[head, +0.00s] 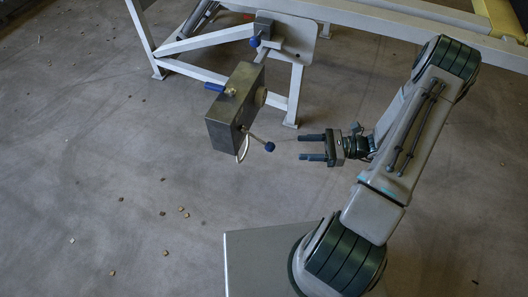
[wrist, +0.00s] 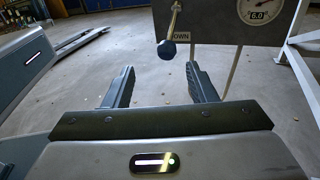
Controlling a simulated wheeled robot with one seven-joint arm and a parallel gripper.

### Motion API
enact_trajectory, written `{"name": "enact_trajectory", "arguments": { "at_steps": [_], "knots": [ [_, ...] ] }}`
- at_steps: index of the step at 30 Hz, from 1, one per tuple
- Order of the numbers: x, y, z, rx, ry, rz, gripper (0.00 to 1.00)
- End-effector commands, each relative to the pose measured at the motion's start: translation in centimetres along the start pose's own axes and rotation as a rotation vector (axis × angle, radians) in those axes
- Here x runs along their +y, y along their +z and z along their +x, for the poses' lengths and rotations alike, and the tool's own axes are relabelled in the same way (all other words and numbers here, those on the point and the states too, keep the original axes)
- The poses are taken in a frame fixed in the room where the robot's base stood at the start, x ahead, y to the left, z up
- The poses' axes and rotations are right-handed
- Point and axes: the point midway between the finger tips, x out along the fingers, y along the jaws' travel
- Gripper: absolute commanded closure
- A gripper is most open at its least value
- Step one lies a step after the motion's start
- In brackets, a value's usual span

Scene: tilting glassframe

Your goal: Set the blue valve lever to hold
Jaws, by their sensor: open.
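A grey metal box (head: 234,108) is mounted beside the white frame in the head view. A lever with a blue grip (head: 214,87) lies on its upper left side by a brass fitting, pointing left. It looks like the blue valve lever; no "hold" mark is readable. A separate thin rod with a blue ball knob (head: 269,146) sticks out from the box's right side. This knob (wrist: 166,50) hangs beside a partly hidden "DOWN" label in the wrist view. My gripper (head: 303,147) is open and empty, right of the ball knob and apart from it; its fingers (wrist: 160,74) also show in the wrist view.
A gauge (wrist: 262,12) reading 6.0 is on the panel. The white frame (head: 205,39) stands behind the box and carries another blue knob (head: 255,42). Small debris (head: 181,209) lies on the concrete floor. The floor in front of the box is otherwise clear.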

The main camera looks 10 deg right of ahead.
Motion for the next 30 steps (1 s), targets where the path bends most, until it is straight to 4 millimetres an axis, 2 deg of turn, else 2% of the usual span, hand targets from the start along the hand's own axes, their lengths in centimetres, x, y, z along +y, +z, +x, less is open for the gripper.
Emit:
{"name": "enact_trajectory", "arguments": {
  "at_steps": [1,3,8,11,24,30],
  "knots": [
    [-0.1,-1.2,-0.1,-0.023,-0.024,0.017,0.48],
    [-0.3,-1.7,-0.3,-0.041,-0.045,0.030,0.48],
    [-0.4,-1.9,0.4,-0.052,-0.057,0.037,0.48],
    [-0.5,-1.8,1.7,-0.050,-0.055,0.037,0.48],
    [-0.9,-1.5,10.6,-0.049,-0.053,0.036,0.48],
    [-1.1,-1.3,12.8,-0.048,-0.055,0.036,0.48]
  ]
}}
